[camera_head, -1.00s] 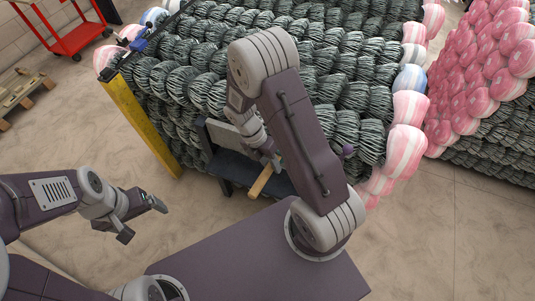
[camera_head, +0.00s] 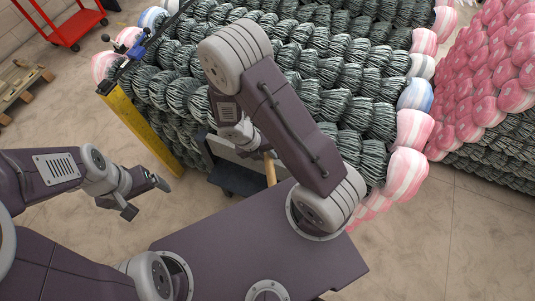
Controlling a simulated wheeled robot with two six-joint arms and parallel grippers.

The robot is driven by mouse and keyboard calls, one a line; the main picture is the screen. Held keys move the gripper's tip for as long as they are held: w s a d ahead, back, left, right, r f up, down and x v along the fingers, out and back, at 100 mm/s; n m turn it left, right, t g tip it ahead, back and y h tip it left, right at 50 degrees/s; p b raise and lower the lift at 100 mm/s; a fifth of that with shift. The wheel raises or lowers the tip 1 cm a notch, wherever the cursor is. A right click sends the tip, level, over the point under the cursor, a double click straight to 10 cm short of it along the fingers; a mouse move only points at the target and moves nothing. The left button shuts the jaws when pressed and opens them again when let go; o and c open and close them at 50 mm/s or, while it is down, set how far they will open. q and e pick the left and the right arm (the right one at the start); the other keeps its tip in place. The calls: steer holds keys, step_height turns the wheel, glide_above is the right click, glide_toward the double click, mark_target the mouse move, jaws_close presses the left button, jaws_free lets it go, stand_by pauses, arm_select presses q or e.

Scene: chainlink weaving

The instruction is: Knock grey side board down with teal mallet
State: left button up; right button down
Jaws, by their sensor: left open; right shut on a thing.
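My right gripper (camera_head: 258,151) is partly hidden behind my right arm. It is shut on the mallet, whose tan handle (camera_head: 270,170) shows below it, close to upright in the picture. No teal mallet head can be made out. The grey side board (camera_head: 224,149) stands at the back of a low dark stand, just left of the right gripper; my arm covers part of it. I cannot tell whether the mallet touches it. My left gripper (camera_head: 143,197) is open and empty, at the left above the bare floor.
A large stack of dark wire rolls (camera_head: 350,75) with pink and white ends rises behind the board. A yellow post (camera_head: 140,128) stands at its left edge. A red cart (camera_head: 72,28) and a wooden pallet (camera_head: 22,86) are at the far left.

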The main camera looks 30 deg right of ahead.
steer(key=shift+w+d+f+b, duration=0.1)
steer(key=shift+w+f+b, duration=0.05)
steer(key=shift+f+b, duration=0.35)
steer(key=shift+w+d+f+b, duration=0.1)
steer(key=shift+f+b, duration=0.35)
steer(key=shift+f, duration=0.05)
step_height(320, 180, down, 3)
steer(key=shift+s+a+f+b, duration=0.1)
steer(key=shift+a+f+b, duration=0.05)
steer(key=shift+b, duration=1)
steer(key=shift+s, duration=0.1)
